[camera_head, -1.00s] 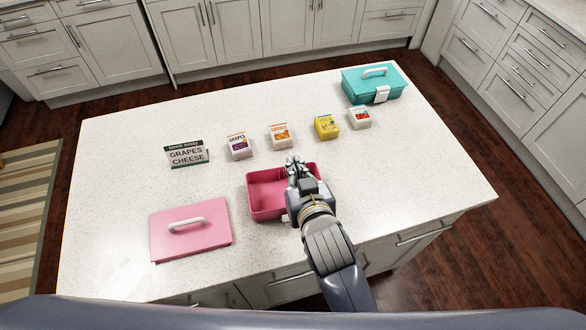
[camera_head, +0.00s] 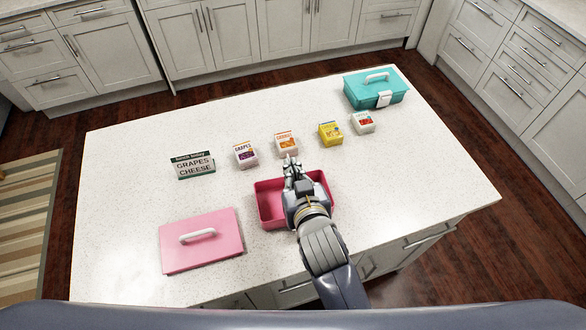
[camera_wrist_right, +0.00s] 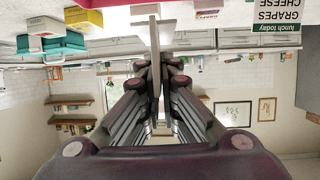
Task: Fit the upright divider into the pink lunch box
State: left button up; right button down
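The open pink lunch box (camera_head: 268,208) stands on the white counter, its right part hidden under my right arm. My right gripper (camera_head: 290,165) is above the box's back edge, its fingers pointing away from me. In the right wrist view the right gripper (camera_wrist_right: 155,75) has its fingers close together on a thin greyish plate seen edge-on, which looks like the divider (camera_wrist_right: 155,50). The divider cannot be made out in the head view. The wrist view is upside down; a pink strip of the lunch box shows at its top. My left gripper is not in view.
The pink lid (camera_head: 200,250) with a white handle lies left of the box. A grapes box (camera_head: 245,155), an orange-labelled box (camera_head: 286,144), a yellow box (camera_head: 330,134) and a red-labelled box (camera_head: 363,122) stand behind. A sign (camera_head: 194,166) and a teal box (camera_head: 375,92) flank them.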

notch_tip(320, 180, down, 3)
jog(key=shift+d+f+b, duration=0.1)
jog(key=shift+b, duration=0.75)
jog(key=shift+f+b, duration=0.6)
jog(key=shift+f, duration=0.3)
pick_arm(q)
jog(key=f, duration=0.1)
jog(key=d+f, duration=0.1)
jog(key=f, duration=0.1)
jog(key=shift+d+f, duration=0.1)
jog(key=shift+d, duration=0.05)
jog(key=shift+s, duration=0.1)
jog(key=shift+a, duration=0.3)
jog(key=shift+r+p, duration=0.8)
jog(key=shift+p, duration=0.05)
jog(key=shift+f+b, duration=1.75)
pick_arm(e)
jog(key=shift+f, duration=2.5)
jog(key=c, duration=1.7)
grip_release()
jog(key=shift+f, duration=0.1)
